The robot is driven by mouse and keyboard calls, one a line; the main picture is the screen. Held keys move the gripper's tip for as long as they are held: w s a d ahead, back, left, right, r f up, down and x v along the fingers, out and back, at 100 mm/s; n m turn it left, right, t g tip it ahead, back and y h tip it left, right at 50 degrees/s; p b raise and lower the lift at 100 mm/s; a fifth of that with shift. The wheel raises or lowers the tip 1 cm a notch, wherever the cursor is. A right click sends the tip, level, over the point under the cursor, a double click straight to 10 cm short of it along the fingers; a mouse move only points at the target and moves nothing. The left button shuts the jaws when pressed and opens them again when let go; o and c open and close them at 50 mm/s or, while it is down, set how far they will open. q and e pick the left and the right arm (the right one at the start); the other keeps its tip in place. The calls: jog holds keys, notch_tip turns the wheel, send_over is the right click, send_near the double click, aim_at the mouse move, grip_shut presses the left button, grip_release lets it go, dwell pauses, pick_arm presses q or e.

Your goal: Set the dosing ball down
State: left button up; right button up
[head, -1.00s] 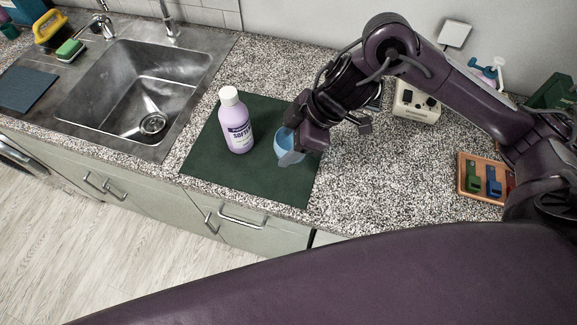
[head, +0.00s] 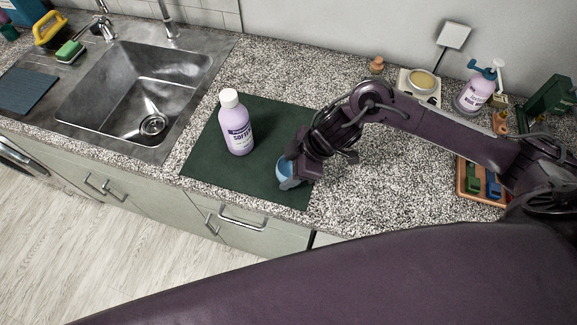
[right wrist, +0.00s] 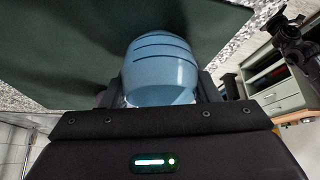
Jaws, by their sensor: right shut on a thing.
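The dosing ball (head: 284,171) is a light blue rounded cup. It is at the right front part of the dark green mat (head: 210,160) in the head view. My right gripper (head: 289,182) is shut on it. The ball also fills the middle of the right wrist view (right wrist: 160,68), between the two fingers (right wrist: 160,95). I cannot tell whether its underside touches the mat. A lilac softener bottle (head: 237,124) with a white cap stands upright on the mat, left of the ball and apart from it.
A pump bottle (head: 475,92), a kitchen scale (head: 420,84) and a wooden tray (head: 466,190) are to the right. The counter's front edge runs just below the mat.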

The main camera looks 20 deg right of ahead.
jog(key=shift+f, duration=0.15)
pick_arm(q)
jog(key=shift+w, duration=0.35)
pick_arm(e)
jog(key=o, duration=1)
jog(key=shift+r, duration=0.2)
pick_arm(q)
jog(key=shift+f+b, duration=0.85)
pick_arm(e)
jog(key=v, duration=1.2)
pick_arm(q)
jog(key=shift+s, duration=0.1)
